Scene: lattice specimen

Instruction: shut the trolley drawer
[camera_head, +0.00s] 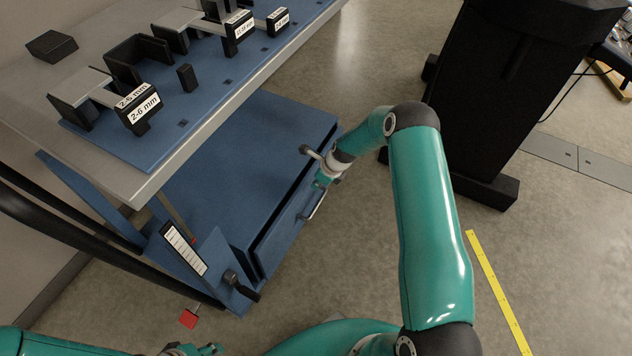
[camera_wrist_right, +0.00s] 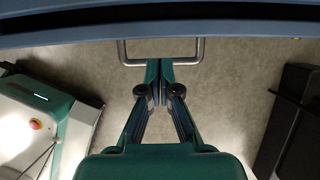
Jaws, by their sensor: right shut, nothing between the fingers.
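The blue trolley drawer (camera_head: 285,232) sits under the worktop, its front facing right. A narrow dark gap shows between the front and the cabinet, so it looks slightly open. Its metal bar handle (camera_head: 314,207) also shows in the right wrist view (camera_wrist_right: 128,57) below the drawer's blue edge (camera_wrist_right: 230,29). My right gripper (camera_head: 320,184) is shut and empty, its fingertips (camera_wrist_right: 160,66) at the handle's middle in the picture; I cannot tell if they touch it. My left gripper (camera_head: 192,350) is only partly in view at the bottom edge, its fingers unclear.
The trolley worktop (camera_head: 215,105) overhangs the drawer and carries labelled black holders (camera_head: 140,108). A black stand (camera_head: 485,100) is behind my right arm. A lever knob (camera_head: 240,284) and label plate (camera_head: 184,250) are left of the drawer.

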